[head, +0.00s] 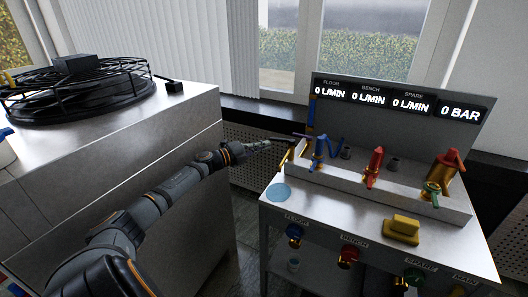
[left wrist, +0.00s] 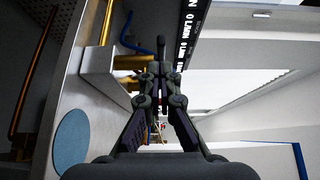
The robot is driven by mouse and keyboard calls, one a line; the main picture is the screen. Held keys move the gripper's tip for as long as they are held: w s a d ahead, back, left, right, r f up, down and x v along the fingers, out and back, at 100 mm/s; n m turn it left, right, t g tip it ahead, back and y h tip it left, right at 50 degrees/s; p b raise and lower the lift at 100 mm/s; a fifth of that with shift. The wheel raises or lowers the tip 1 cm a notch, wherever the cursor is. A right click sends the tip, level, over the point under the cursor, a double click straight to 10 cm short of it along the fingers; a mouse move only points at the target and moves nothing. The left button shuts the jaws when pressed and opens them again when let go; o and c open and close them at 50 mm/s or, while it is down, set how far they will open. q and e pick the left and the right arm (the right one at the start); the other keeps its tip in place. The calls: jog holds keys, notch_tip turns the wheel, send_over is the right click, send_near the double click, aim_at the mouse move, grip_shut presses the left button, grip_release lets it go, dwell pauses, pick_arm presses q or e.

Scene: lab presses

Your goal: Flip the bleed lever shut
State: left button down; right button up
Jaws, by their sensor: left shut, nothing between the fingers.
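My left gripper (head: 283,141) reaches in from the left to the left end of the bench panel. Its fingers are shut and empty; they also show in the left wrist view (left wrist: 153,72). Brass pipework (head: 286,158) stands at that end, close to the fingertips. My right gripper is not in view.
The bench carries a blue valve (head: 319,150), a red valve (head: 374,163), a brass valve with a red handle (head: 447,166), a green-handled part (head: 431,190) and a yellow block (head: 402,229). The displays (head: 370,97) read zero. A metal cabinet (head: 110,150) with a black fan stands left.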

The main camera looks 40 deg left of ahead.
pick_arm(q)
jog(key=shift+v, duration=2.65)
